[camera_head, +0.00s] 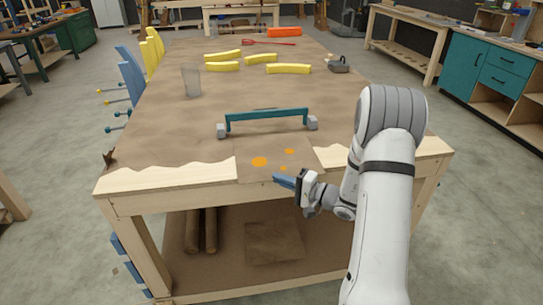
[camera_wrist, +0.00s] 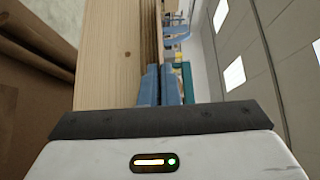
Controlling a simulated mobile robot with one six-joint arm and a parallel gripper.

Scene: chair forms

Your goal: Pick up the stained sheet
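The stained sheet (camera_head: 246,172) is a brown flat piece with several orange spots. It lies at the near edge of the workbench (camera_head: 140,182), its front edge just over the rim. My gripper (camera_head: 284,181) has blue fingers and is at the front edge of the sheet, right of its middle. In the wrist view my gripper's fingers (camera_wrist: 160,85) are close together, with the thin edge of a brown layer running in between them. They look shut on the sheet's edge. The contact itself is partly hidden.
A teal bar (camera_head: 266,114) with grey end blocks stands just behind the sheet. Yellow curved pieces (camera_head: 289,68), a clear grey container (camera_head: 191,80) and an orange item (camera_head: 284,32) are farther back. Brown rolls (camera_head: 193,231) and a brown sheet (camera_head: 275,242) lie on the lower shelf.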

